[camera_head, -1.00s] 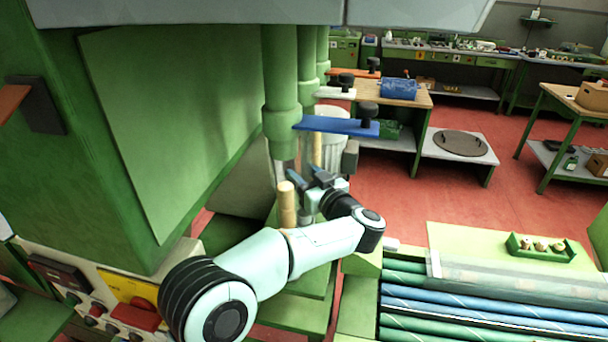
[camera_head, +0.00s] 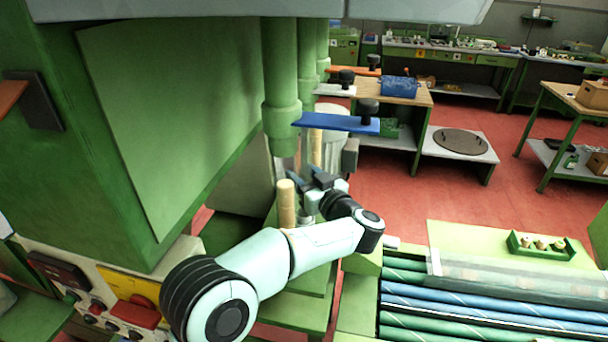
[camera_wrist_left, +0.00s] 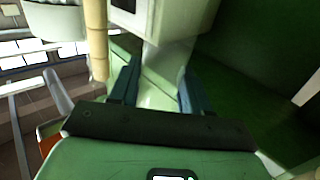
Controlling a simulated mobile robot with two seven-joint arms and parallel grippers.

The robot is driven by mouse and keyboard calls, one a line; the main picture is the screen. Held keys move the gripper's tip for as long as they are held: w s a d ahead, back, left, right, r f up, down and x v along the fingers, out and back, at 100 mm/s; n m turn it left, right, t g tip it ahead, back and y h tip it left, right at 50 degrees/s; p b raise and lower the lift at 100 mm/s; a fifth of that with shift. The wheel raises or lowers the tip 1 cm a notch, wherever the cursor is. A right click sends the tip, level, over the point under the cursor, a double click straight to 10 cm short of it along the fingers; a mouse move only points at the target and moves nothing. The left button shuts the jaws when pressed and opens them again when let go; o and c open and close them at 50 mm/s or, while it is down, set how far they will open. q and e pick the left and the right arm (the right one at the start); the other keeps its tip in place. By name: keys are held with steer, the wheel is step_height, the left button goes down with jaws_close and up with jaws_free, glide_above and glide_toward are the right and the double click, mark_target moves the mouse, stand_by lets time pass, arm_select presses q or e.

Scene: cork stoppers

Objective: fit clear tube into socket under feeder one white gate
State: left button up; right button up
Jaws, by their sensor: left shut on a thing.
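My left gripper (camera_head: 312,182) is below the front green feeder pipe (camera_head: 281,110), behind a short wooden post (camera_head: 286,207). It is shut on the clear tube (camera_wrist_left: 160,80), which shows pale and see-through between the two fingers in the left wrist view. The tube's ends and the socket are hard to make out in the head view. The white gate (camera_head: 333,90) is on the middle pipe, behind the blue gate (camera_head: 335,122) of the front pipe. My right gripper is not in view.
An orange gate (camera_head: 350,70) is farthest back. A second wooden post (camera_head: 316,148) stands close behind my gripper. The big green machine panel (camera_head: 170,120) is at left. Blue and green tubes (camera_head: 480,305) lie at lower right. Red floor is open beyond.

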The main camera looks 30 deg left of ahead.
arm_select(q)
steer(key=shift+f, duration=0.3)
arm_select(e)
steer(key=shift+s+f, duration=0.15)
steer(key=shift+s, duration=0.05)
arm_select(q)
steer(key=o, duration=1.1)
steer(key=shift+o, duration=0.2)
steer(key=b+v, duration=0.2)
steer(key=v, duration=1.1)
steer(key=shift+s, duration=0.15)
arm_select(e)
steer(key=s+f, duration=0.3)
arm_select(q)
steer(key=shift+d, duration=0.1)
